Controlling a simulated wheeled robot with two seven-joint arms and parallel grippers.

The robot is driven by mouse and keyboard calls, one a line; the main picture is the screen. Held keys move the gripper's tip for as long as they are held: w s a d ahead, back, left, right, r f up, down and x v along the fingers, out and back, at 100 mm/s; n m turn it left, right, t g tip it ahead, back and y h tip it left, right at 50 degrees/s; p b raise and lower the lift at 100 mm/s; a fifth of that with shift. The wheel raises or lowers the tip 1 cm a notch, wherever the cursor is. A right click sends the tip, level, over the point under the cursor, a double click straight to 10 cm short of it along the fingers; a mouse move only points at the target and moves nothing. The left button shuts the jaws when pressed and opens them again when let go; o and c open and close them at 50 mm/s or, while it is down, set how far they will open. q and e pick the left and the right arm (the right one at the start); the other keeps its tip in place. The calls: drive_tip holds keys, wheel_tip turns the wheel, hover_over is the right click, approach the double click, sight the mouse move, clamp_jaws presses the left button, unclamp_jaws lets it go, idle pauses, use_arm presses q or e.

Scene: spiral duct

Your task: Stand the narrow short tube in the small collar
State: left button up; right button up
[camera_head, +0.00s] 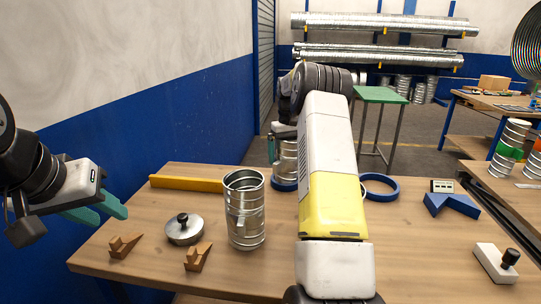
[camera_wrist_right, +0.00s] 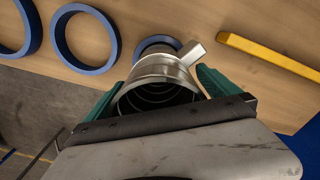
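The narrow short tube (camera_head: 286,160) is shiny metal and stands behind my right arm. In the right wrist view the tube (camera_wrist_right: 160,78) lies between the green fingers of my right gripper (camera_wrist_right: 158,92), which look shut on it, with its open end towards the camera. A small blue collar (camera_head: 283,186) shows at the tube's lower end, and also beyond it in the wrist view (camera_wrist_right: 152,42). I cannot tell whether the tube is seated inside the collar. My left gripper (camera_head: 113,216) is open and empty, left of the table's middle.
A wider metal tube (camera_head: 245,212) stands at mid-table, beside a lidded disc (camera_head: 184,229) and wooden wedges (camera_head: 197,257). A yellow bar (camera_head: 187,184) lies at the back left. A larger blue ring (camera_head: 381,187), a blue angled block (camera_head: 451,203) and a white block (camera_head: 494,262) are right.

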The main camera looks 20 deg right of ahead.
wheel_tip(320, 180, up, 8)
idle(0.6)
drive_tip(key=shift+f, duration=0.15)
